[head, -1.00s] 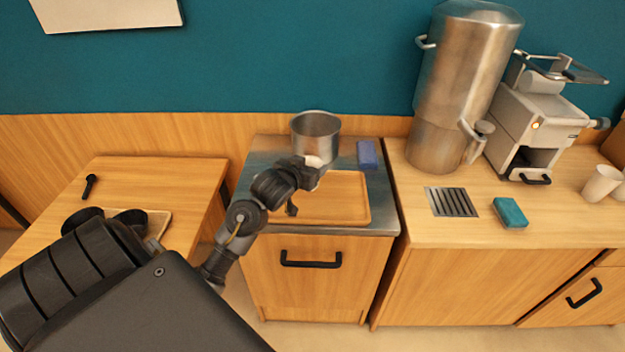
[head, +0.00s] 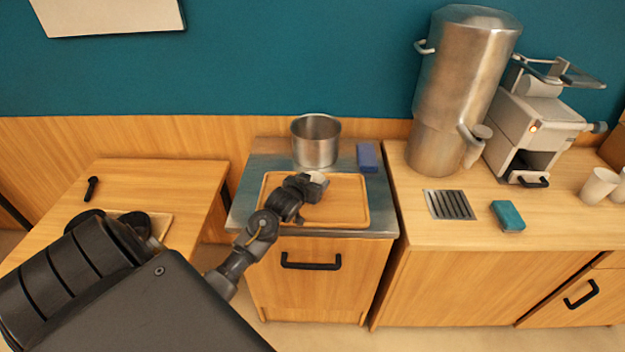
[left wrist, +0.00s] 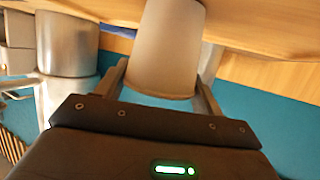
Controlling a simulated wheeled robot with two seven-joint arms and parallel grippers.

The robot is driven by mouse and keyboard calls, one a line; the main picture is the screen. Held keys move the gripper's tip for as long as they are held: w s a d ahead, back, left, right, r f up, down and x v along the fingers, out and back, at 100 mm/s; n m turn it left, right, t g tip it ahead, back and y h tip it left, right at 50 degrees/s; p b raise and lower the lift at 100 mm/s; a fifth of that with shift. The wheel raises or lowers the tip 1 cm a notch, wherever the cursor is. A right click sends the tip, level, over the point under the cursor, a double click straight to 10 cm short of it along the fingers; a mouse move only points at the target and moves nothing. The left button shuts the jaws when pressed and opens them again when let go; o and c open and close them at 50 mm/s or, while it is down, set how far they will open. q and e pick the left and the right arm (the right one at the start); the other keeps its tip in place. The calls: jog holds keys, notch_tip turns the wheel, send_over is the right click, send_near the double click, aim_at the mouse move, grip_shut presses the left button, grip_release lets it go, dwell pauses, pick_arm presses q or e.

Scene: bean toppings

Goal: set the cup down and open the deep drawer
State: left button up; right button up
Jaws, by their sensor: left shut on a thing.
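My left gripper (head: 312,187) is shut on a pale cup (left wrist: 166,48), above the middle of the wooden tray (head: 350,205). In the left wrist view the cup sits between the two fingers (left wrist: 162,88). In the head view the gripper mostly hides it. I cannot tell whether the cup touches the tray. The wooden drawer front (head: 280,285) under the metal counter is shut, with a black bar handle (head: 311,262). My right gripper is not in view.
A steel pot (head: 316,142) and a blue block (head: 367,158) stand behind the tray. To the right are a large steel urn (head: 462,90), a drain grate (head: 450,204), a teal sponge (head: 508,216) and a white cup (head: 599,185). A side table (head: 165,180) stands left.

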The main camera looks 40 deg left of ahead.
pick_arm(q)
jog(key=shift+f, duration=0.2)
jog(key=o, duration=1.1)
jog(key=shift+r, duration=0.15)
jog(key=shift+s+r, duration=0.1)
jog(key=shift+s, duration=0.05)
jog(key=b+v, duration=0.1)
jog(key=v, duration=1)
jog(key=shift+s+d+r, duration=0.1)
jog(key=shift+s+r, duration=0.1)
jog(key=shift+s, duration=0.1)
